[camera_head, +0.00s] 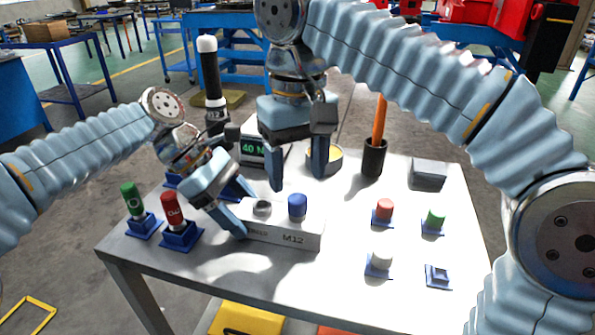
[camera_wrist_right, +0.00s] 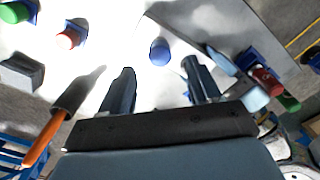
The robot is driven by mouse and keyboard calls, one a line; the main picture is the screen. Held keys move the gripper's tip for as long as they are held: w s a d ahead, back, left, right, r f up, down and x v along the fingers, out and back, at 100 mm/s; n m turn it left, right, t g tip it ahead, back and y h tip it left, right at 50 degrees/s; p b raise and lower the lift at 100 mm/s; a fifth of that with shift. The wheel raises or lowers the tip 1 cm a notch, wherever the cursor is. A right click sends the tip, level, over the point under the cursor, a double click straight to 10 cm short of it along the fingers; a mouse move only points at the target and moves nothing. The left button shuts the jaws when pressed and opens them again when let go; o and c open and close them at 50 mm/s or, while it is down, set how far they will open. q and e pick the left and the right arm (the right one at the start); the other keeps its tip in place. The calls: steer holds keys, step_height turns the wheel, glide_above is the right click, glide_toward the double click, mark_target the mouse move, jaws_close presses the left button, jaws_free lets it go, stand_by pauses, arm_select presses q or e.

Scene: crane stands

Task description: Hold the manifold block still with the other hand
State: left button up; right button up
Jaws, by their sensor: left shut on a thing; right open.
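The manifold block (camera_head: 285,236) is a pale grey bar marked M12, lying near the front of the white table. A blue cap (camera_head: 297,207) stands on its right part, and a grey round port (camera_head: 262,208) shows on its left part. My left gripper (camera_head: 240,218) is shut on the block's left end. My right gripper (camera_head: 298,180) is open and empty, pointing down above and behind the block. In the right wrist view the blue cap (camera_wrist_right: 160,52) shows beyond and between the open fingers (camera_wrist_right: 158,82). The block's left end is partly hidden by the left gripper.
Green (camera_head: 132,200) and red (camera_head: 172,210) handled pieces stand in blue holders at left. Small red (camera_head: 384,208), green (camera_head: 434,217) and white (camera_head: 381,259) caps stand at right. A dark cup (camera_head: 374,158) holds an orange handle. A display (camera_head: 252,149) and grey box (camera_head: 429,173) stand behind.

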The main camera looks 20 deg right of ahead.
arm_select(q)
steer(key=o, duration=1.3)
steer(key=shift+v, duration=5.95)
